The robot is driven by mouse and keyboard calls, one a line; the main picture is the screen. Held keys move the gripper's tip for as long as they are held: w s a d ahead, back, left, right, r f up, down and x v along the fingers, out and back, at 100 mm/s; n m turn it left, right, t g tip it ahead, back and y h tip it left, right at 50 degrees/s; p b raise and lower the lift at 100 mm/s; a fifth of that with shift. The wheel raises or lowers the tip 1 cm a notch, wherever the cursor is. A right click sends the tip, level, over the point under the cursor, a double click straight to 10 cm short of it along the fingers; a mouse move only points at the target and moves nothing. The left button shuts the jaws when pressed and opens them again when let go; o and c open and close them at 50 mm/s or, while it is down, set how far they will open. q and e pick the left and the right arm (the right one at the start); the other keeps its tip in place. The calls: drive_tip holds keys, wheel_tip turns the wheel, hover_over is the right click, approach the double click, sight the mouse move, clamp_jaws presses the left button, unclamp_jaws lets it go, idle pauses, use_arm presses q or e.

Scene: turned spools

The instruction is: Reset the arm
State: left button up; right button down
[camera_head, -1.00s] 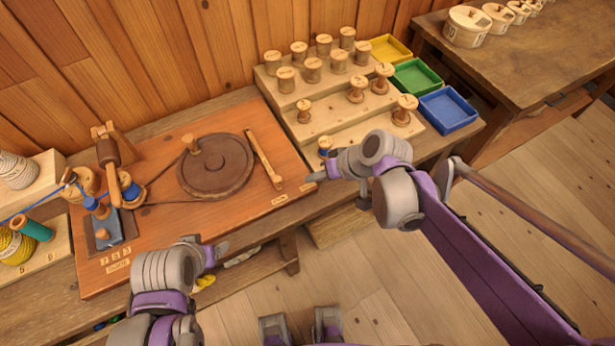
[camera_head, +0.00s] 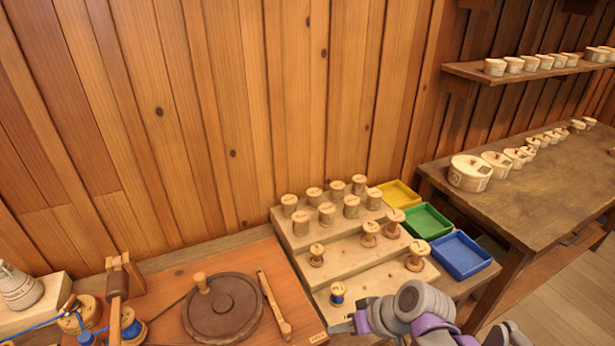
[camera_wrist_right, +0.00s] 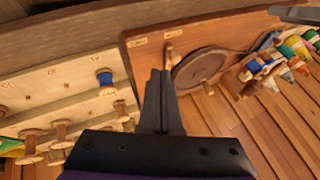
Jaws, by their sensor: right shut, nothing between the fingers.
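My right gripper (camera_head: 345,326) is at the bottom of the head view, just in front of the stepped spool rack (camera_head: 345,258). In the right wrist view its two dark fingers (camera_wrist_right: 162,85) are together with nothing between them. A spool with blue thread (camera_head: 337,293) stands on the rack's lowest step near the gripper, apart from it. It also shows in the right wrist view (camera_wrist_right: 104,77), left of the fingers. My left gripper is outside the head view.
A board with a dark turntable (camera_head: 222,310) lies left of the rack. Yellow (camera_head: 398,194), green (camera_head: 427,221) and blue (camera_head: 461,255) trays stand to its right. A side table (camera_head: 530,185) holds round boxes. A wooden wall rises behind.

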drive_tip(key=s+d+f+m+t+h+p, duration=0.1)
drive_tip(key=s+d+f+m+h, duration=0.1)
drive_tip(key=s+d+h, duration=0.4)
drive_tip(key=s+d+f, duration=0.1)
drive_tip(key=s, duration=0.3)
drive_tip(key=shift+d+f, duration=0.2)
idle(0.4)
